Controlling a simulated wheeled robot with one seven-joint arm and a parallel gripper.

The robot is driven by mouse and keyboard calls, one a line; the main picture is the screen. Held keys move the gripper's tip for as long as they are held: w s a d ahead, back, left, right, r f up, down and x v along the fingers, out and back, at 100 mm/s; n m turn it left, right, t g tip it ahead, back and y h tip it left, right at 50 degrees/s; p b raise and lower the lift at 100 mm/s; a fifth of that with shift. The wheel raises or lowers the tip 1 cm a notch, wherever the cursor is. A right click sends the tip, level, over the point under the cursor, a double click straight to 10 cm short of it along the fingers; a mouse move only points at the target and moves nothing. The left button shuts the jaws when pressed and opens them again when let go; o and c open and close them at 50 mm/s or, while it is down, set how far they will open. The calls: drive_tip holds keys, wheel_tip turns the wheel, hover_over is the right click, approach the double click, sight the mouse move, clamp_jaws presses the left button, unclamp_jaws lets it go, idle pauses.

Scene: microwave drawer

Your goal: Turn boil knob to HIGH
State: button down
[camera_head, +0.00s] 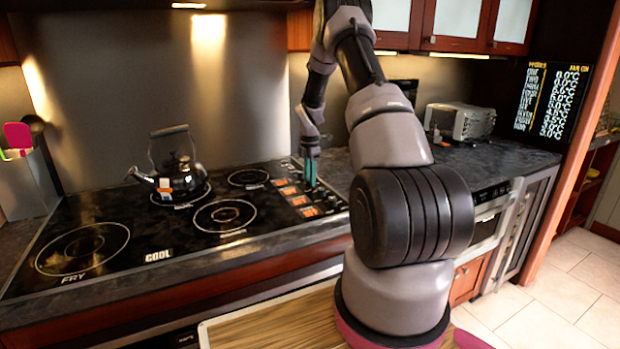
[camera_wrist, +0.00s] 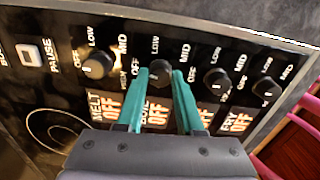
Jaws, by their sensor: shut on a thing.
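The boil knob (camera_wrist: 158,70) is a small dark round knob on the black control panel, second from the left in the wrist view. My gripper (camera_wrist: 160,76) has its two teal fingers on either side of it and is shut on it. The display (camera_wrist: 153,115) below the knob reads BOIL OFF and is partly covered by the fingers. LOW and MID marks show around the knob; I cannot make out a HIGH mark. In the head view my gripper (camera_head: 311,174) points down at the right side of the cooktop (camera_head: 150,232), and the knob is hidden.
The melt knob (camera_wrist: 97,66) is to the left, and another knob (camera_wrist: 216,81) and the fry knob (camera_wrist: 266,89) are close on the right. A dark kettle (camera_head: 177,175) stands on a back burner. A toaster oven (camera_head: 459,121) stands on the counter to the right.

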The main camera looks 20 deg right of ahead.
drive_tip(key=m, duration=2)
drive_tip(key=shift+m, duration=0.4)
drive_tip(key=m, duration=0.4)
drive_tip(key=shift+m, duration=0.3)
drive_tip(key=m, duration=0.4)
drive_tip(key=shift+m, duration=0.3)
drive_tip(key=m, duration=0.4)
drive_tip(key=shift+d+m, duration=0.1)
drive_tip(key=shift+m, duration=2.7)
